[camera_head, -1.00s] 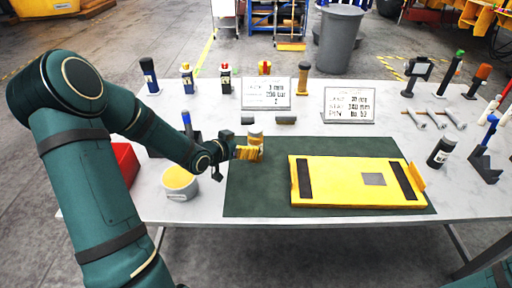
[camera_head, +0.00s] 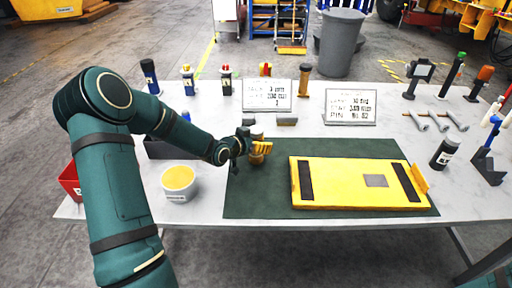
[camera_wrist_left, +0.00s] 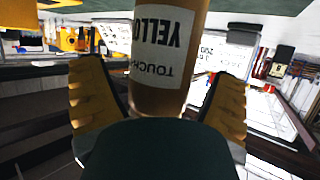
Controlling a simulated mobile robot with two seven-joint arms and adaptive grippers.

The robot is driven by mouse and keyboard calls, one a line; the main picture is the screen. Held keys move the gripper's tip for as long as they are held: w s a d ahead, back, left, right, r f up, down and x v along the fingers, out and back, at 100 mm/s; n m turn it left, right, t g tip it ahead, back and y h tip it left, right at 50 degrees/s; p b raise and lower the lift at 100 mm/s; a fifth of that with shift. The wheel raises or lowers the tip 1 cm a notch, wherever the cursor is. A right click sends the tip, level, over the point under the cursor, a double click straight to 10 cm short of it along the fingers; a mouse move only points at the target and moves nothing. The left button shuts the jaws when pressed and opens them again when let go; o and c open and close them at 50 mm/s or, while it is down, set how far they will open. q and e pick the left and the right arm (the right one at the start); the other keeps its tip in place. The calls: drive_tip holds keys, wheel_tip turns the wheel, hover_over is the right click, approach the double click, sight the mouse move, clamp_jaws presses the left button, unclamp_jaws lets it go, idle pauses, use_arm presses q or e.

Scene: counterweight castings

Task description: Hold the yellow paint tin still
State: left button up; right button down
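The paint tin (camera_wrist_left: 165,45) is an amber-brown cylinder whose label reads "YELLOW" and "TOUCH", upside down in the left wrist view. My left gripper (camera_head: 262,148) has yellow fingers on either side of the tin. In the left wrist view, narrow gaps show between the tin and the fingers (camera_wrist_left: 160,95), so the gripper looks open around it. My right gripper is out of view.
A yellow panel (camera_head: 340,180) with dark strips lies on the mat, right of the tin. A white tub (camera_head: 179,190) with yellow contents stands left of the mat. Two sign cards (camera_head: 267,95) (camera_head: 350,106) and several bottles stand behind.

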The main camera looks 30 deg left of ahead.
use_arm(q)
drive_tip(key=c, duration=1.1)
drive_tip(key=shift+r, duration=0.15)
wheel_tip(320, 180, up, 10)
drive_tip(key=shift+f+p, duration=0.1)
drive_tip(key=shift+p, duration=1.1)
drive_tip(key=o, duration=0.7)
drive_tip(key=c, duration=0.7)
